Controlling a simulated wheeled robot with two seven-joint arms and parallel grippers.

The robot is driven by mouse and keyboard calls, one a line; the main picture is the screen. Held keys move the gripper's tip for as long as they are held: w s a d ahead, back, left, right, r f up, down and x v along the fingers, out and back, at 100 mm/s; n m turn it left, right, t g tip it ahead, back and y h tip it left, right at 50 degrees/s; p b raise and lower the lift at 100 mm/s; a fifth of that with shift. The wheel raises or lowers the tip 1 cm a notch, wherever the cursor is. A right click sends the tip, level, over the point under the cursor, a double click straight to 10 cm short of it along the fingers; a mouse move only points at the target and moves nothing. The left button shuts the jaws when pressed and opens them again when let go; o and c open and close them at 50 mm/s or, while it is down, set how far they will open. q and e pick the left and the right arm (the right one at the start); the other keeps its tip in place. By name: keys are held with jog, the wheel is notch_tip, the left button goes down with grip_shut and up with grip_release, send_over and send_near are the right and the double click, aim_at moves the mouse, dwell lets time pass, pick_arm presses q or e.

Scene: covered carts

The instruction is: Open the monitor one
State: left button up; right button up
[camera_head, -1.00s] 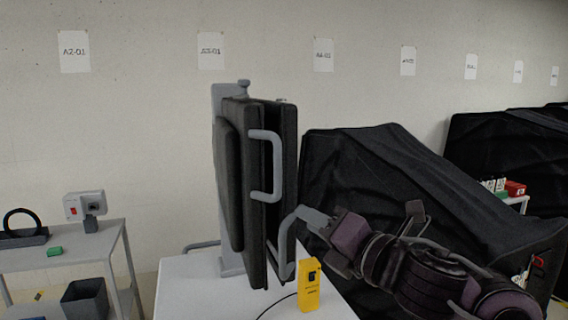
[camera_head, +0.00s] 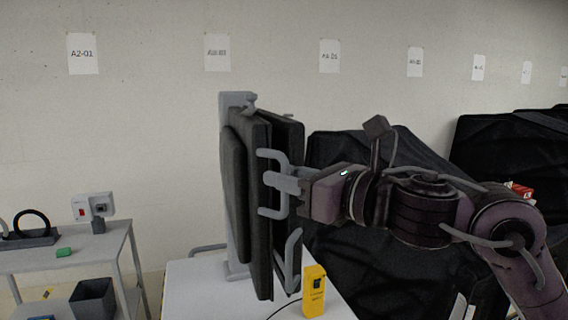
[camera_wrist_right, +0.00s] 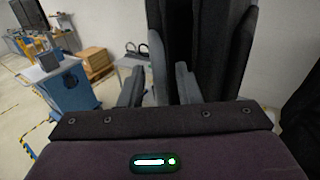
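The monitor (camera_head: 234,185) stands as black folded panels on a grey post above a white cart top. A grey handle (camera_head: 273,212) is on the near panel's edge, and a second grey handle (camera_head: 294,260) is lower on the other panel. My right gripper (camera_head: 274,181) is at the upper handle, its fingers overlapping the handle's upright bar. In the right wrist view its two fingers (camera_wrist_right: 158,84) are apart, with the dark panels ahead; the handle is not clear there. My left gripper is not in view.
A yellow device (camera_head: 314,292) with a cable stands on the white cart top (camera_head: 190,285) below my right arm. A grey shelf cart (camera_head: 75,252) is at the left. Black covered carts (camera_head: 375,240) stand behind my right arm.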

jog(key=shift+w+a, duration=0.3)
jog(key=shift+a, duration=0.1)
grip_shut()
jog(key=shift+a, duration=0.1)
